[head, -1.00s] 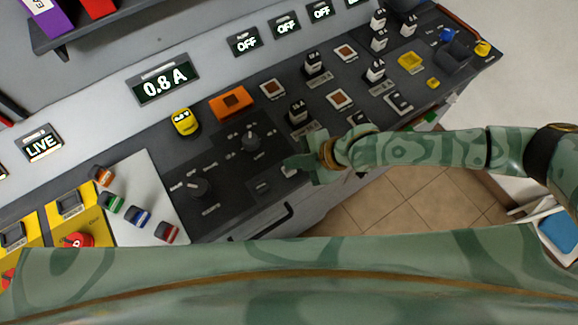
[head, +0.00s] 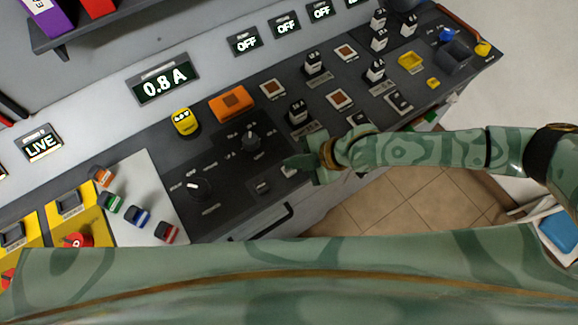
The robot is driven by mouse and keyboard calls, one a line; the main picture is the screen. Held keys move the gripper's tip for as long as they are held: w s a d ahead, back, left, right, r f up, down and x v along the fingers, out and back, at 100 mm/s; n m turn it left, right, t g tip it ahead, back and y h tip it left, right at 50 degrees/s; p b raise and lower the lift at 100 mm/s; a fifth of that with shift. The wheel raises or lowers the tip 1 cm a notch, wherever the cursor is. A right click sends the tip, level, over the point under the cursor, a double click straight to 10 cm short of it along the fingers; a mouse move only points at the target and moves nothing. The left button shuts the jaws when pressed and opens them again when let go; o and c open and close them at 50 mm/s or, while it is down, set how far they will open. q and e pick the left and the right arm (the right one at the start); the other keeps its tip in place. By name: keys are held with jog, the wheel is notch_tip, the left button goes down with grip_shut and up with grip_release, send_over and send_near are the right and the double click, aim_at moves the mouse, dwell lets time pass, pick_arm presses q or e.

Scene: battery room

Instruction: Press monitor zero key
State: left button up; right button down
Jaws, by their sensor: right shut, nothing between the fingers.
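My right gripper (head: 291,162) is shut and empty. It is low over the front part of the dark control panel, pointing left. A small dark key (head: 263,187) sits on the panel left of and below the fingertips, apart from them in the picture. Its label is too small to read, so I cannot tell if it is the monitor zero key. A pale small piece (head: 289,171) shows just under the fingertips, partly hidden by the gripper. My left gripper is out of view.
Two dark knobs (head: 197,187) (head: 250,142) stand near the key. A yellow meter (head: 185,121) and an orange block (head: 232,103) are behind. A display (head: 163,83) reads 0.8 A. Several switches fill the panel to the right. A drawer handle (head: 270,222) is below the front edge.

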jog(key=shift+f, duration=0.35)
jog(key=shift+f+b, duration=0.35)
jog(key=shift+f, duration=0.1)
dwell(0.5)
jog(key=shift+r, duration=0.1)
jog(key=shift+r+p, duration=0.75)
jog(key=shift+r, duration=0.05)
notch_tip(320, 180, up, 5)
jog(key=p, duration=0.4)
jog(key=shift+r+p, duration=0.1)
jog(key=shift+p, duration=0.25)
jog(key=shift+s+a, duration=0.1)
dwell(0.5)
